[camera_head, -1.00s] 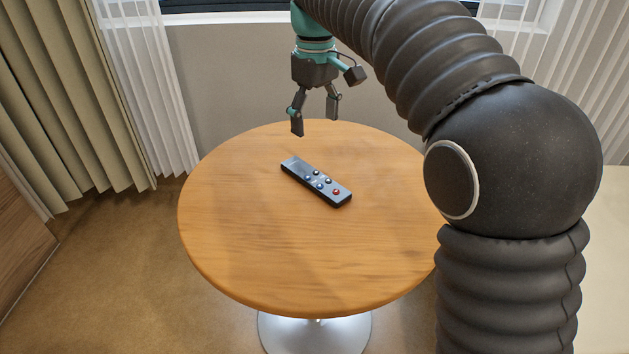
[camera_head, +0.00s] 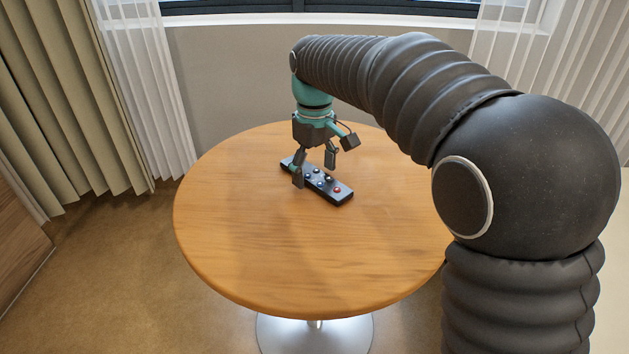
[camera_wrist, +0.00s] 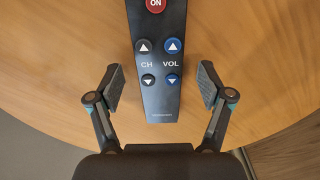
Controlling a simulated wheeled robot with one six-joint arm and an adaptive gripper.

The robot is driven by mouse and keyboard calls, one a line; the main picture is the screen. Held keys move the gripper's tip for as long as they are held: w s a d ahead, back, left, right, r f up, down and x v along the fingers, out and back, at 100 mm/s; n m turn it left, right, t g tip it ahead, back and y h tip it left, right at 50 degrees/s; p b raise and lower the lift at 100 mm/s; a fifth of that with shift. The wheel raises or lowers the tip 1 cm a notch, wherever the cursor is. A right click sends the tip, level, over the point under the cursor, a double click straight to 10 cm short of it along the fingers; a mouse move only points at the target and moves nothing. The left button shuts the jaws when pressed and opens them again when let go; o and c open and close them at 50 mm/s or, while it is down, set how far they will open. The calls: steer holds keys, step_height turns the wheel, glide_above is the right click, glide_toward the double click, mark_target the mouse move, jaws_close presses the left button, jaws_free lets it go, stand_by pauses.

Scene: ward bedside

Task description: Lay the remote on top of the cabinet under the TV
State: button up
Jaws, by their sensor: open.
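In the wrist view the remote (camera_wrist: 159,98) shows between the two open fingers (camera_wrist: 160,87), with visible gaps on both sides. Its end near the gripper is in sight, and its other end runs out of the picture. The cabinet and the TV are not in view.
The round table (camera_head: 240,235) holds nothing else and stands on a metal pedestal (camera_head: 314,335). Beige curtains (camera_head: 65,100) hang at the left and a window (camera_head: 250,8) is behind. Carpeted floor (camera_head: 130,270) is clear at the left.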

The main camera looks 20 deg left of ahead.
steer(key=shift+f, duration=0.15)
steer(key=c, duration=1.4)
